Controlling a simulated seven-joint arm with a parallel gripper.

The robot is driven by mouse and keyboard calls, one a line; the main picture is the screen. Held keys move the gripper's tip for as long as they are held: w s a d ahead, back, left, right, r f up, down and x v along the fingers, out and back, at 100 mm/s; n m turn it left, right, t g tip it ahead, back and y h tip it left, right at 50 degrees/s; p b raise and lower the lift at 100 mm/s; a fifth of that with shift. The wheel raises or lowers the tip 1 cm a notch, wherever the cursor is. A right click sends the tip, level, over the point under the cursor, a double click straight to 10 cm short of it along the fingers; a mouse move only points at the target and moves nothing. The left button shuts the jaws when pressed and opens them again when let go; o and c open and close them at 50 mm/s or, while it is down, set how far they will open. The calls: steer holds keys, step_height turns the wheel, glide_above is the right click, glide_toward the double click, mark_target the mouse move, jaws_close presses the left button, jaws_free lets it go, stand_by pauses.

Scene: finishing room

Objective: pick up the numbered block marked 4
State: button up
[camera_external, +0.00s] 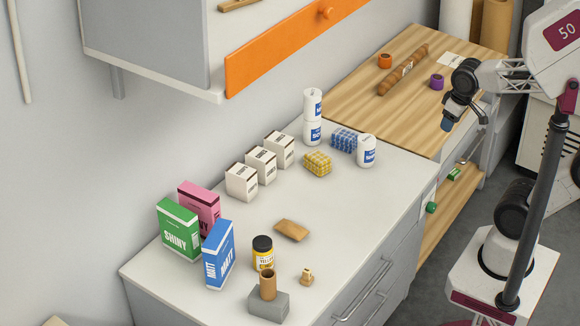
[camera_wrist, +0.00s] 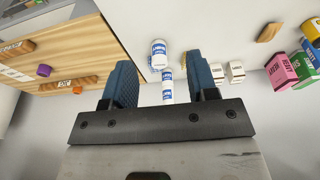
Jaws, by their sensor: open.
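I see no block with a readable 4 in either view. A grey block (camera_external: 268,305) lies near the front of the white worktop with a brown tube on it, and no number shows on its visible faces. My gripper (camera_external: 464,119) hangs at the upper right, above the right side of the wooden worktop, away from the objects on the white top. In the wrist view my gripper (camera_wrist: 162,84) shows its two blue fingers spread apart with nothing held between them. The white bottles seen between the fingers are in the background.
An orange drawer front (camera_external: 275,52) overhangs.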

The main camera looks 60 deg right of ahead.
steer(key=w+a+f+m+g+y, duration=0.1)
steer(key=w+a+f+y, duration=0.15)
steer(key=a, duration=0.35)
steer(key=w+a+f+m+g+y, duration=0.2)
steer(key=w+a, duration=0.2)
steer(key=a, duration=0.3)
steer(key=m+g+y, duration=0.2)
steer(key=m+y, duration=0.6)
steer(key=m, duration=0.1)
glide_above(308, 269)
steer(key=s+d, duration=0.1)
steer(key=d, duration=1.2)
step_height(308, 269, down, 14)
steer(key=a+f+m, duration=0.1)
steer(key=a+f, duration=0.1)
steer(key=w+a+f+m+t, duration=0.1)
steer(key=a+f+m, duration=0.1)
steer(key=a+f, duration=0.1)
steer(key=a+f+m+y, duration=0.1)
steer(key=a+f+m, duration=0.1)
steer(key=a+f, duration=0.1)
steer(key=shift+w+a, duration=0.15)
steer(key=shift+w, duration=0.2)
steer(key=shift+a, duration=0.1)
steer(key=shift+x, duration=1.2)
steer(key=shift+a, duration=0.1)
steer(key=shift+f+x, duration=0.25)
steer(key=shift+x, duration=2.25)
steer(key=shift+s, duration=0.1)
steer(key=shift+c, duration=0.4)
